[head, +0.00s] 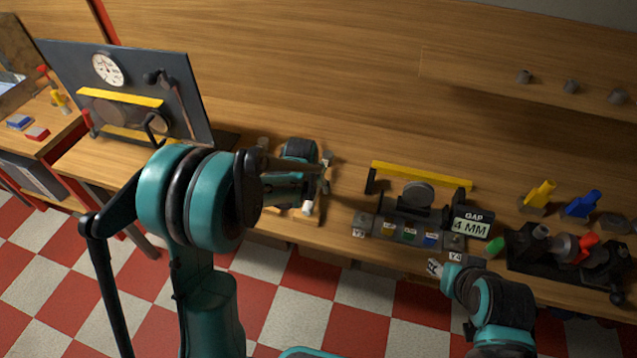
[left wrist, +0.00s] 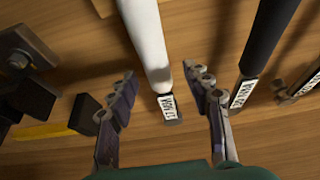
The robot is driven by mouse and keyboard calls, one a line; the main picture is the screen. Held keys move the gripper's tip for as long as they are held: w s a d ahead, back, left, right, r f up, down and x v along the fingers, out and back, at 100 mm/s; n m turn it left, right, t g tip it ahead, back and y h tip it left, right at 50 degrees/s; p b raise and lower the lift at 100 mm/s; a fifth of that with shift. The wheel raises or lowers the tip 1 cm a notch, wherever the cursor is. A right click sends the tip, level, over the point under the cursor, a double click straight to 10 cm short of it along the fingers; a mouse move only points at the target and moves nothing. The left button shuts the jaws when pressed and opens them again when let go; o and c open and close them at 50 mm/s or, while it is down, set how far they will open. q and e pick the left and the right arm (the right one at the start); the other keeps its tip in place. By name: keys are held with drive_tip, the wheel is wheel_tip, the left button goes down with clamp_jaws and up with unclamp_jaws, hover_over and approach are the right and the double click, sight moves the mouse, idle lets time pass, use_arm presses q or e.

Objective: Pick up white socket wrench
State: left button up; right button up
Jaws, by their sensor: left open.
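The white socket wrench (left wrist: 150,45) lies on the wooden bench in the left wrist view, its labelled dark end toward me. My left gripper (left wrist: 164,86) is open, with one finger on each side of that end. A gap shows on both sides, and I cannot tell the height above it. In the head view the left gripper (head: 323,175) is over the bench, and a small white end (head: 307,207) shows below it; the rest is hidden by the arm. My right gripper (head: 437,268) is near the bench's front edge, its jaws too small to read.
A black-handled tool (left wrist: 268,40) lies close right of the white one, with another labelled tool (left wrist: 305,82) beyond. A fixture with a yellow bar (head: 422,176) and a "GAP 4 MM" display (head: 471,226) stands to the right. A dark gauge panel (head: 130,75) stands at left.

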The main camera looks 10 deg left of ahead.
use_arm(q)
drive_tip(key=x, duration=0.3)
drive_tip(key=shift+w+d+b, duration=0.1)
drive_tip(key=shift+b, duration=0.25)
drive_tip(key=shift+r, duration=0.15)
clamp_jaws()
